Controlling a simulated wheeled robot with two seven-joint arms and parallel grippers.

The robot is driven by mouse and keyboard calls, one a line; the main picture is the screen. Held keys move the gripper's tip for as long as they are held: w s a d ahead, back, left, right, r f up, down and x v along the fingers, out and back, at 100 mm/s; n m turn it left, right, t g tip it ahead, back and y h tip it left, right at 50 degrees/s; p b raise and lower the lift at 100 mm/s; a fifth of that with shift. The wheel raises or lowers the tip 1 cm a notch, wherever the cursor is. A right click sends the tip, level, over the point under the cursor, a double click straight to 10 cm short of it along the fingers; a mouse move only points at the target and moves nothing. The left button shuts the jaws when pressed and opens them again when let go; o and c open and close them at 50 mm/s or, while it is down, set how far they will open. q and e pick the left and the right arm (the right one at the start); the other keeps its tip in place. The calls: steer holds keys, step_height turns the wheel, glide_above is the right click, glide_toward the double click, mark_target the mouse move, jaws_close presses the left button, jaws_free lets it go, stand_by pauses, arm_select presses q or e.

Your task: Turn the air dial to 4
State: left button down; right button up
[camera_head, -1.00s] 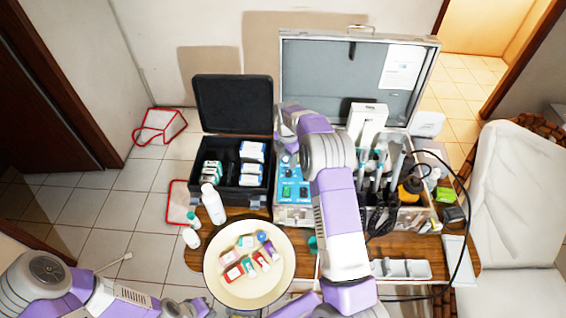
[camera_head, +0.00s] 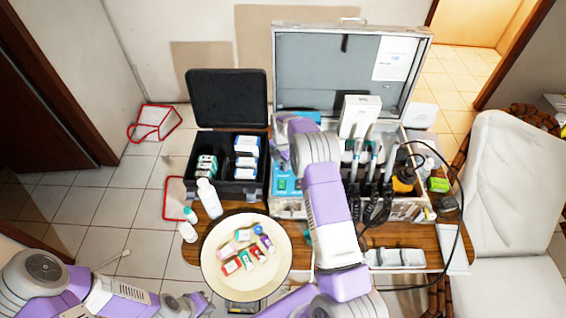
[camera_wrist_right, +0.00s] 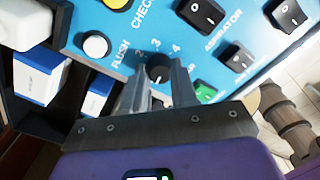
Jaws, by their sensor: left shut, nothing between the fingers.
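The air dial (camera_wrist_right: 158,68) is a small black knob on the blue control panel (camera_wrist_right: 102,68) in the right wrist view. Numbers 2, 3 and 4 show around its upper side; its pointer is too unclear to read. My right gripper (camera_wrist_right: 160,75) has one finger on each side of the dial, very close to it; I cannot tell whether they press on it. In the head view the panel (camera_head: 287,190) is partly covered by my right arm, and the dial is hidden. My left gripper (camera_head: 188,305) is low at the left, shut and empty, away from the case.
Black switches (camera_wrist_right: 202,14) and a white button (camera_wrist_right: 96,45) lie close around the dial. In the head view, a black box (camera_head: 228,160) stands left of the panel, a round tray (camera_head: 215,275) in front, and corded handpieces (camera_head: 372,165) to the right.

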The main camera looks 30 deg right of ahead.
jaws_close()
